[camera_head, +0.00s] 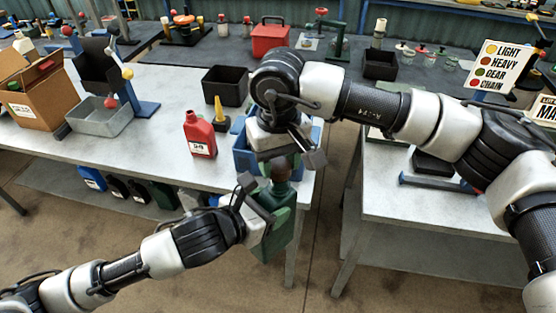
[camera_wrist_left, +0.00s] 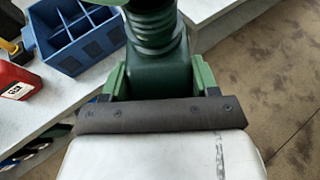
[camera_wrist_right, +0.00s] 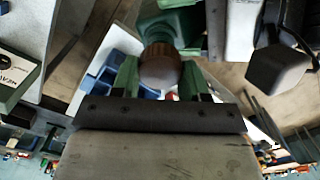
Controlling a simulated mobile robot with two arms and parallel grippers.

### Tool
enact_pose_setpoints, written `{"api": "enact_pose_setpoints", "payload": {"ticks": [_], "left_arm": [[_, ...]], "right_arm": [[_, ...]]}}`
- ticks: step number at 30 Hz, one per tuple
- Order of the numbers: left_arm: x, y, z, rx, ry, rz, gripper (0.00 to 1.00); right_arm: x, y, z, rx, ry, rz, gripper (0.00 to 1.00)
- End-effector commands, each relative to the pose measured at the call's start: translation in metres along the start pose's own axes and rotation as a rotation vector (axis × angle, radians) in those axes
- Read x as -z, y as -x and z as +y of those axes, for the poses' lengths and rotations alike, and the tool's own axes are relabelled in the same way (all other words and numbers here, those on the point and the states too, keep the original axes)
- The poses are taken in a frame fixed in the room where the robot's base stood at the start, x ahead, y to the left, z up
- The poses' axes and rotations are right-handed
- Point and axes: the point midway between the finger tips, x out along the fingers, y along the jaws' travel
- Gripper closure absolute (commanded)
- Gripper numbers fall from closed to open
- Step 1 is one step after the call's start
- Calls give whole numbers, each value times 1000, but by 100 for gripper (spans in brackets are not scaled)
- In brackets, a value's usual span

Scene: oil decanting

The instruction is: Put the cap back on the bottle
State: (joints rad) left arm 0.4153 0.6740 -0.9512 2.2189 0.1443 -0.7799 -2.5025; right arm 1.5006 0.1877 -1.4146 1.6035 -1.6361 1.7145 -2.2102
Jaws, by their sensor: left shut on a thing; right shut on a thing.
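The dark green bottle (camera_head: 277,236) is held upright in the air in front of the table edge. My left gripper (camera_head: 258,212) is shut on its body. In the left wrist view the bottle (camera_wrist_left: 160,78) sits between the green fingers, its ribbed neck above. My right gripper (camera_head: 290,160) is over the bottle's mouth, shut on the brown cap (camera_head: 281,170). In the right wrist view the round cap (camera_wrist_right: 160,68) is between the fingertips, in line with the bottle's neck. I cannot tell whether the cap touches or sits on the neck.
A blue divided crate (camera_head: 243,155) stands at the table's right end, close behind the grippers. A red oil bottle (camera_head: 199,136), a yellow-nozzled item (camera_head: 219,112) and a black bin (camera_head: 225,86) stand left of it. A gap of floor separates the right table (camera_head: 400,210).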

Motion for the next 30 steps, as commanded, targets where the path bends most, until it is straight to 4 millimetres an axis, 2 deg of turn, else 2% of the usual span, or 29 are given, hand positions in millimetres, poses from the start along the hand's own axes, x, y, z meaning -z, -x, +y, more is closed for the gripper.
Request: {"api": "enact_pose_setpoints", "payload": {"ticks": [8, 30], "left_arm": [[-3, 1, 0, 1, -2, -8, 100], [-3, 1, 0, 1, -2, -8, 100]], "right_arm": [[0, -15, 0, 0, 0, -1, 77], [0, -19, 0, 0, 0, -1, 77]]}}
